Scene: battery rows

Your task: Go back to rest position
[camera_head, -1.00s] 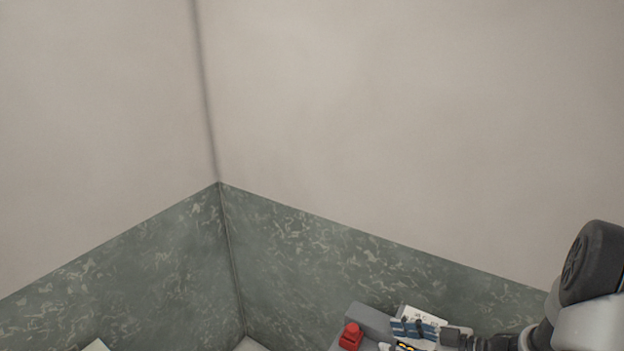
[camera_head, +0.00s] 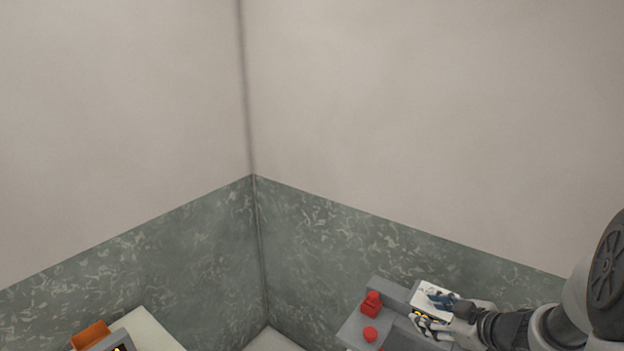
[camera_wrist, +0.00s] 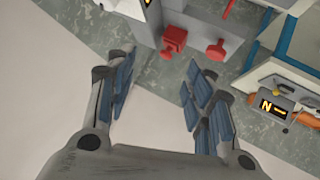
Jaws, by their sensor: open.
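My gripper (camera_wrist: 160,95) fills the lower part of the wrist view. Its two blue-padded fingers are spread wide apart with nothing between them. In the head view my gripper (camera_head: 432,310) is at the lower right, in front of a grey unit (camera_head: 390,292) and a white panel, with my arm reaching in from the right edge.
Two red parts (camera_head: 371,302) sit on the grey unit; a red knob (camera_wrist: 174,40) shows above my fingers in the wrist view. A light table (camera_head: 148,328) with an orange bin (camera_head: 90,335) stands at the lower left. Walls meet in a corner behind.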

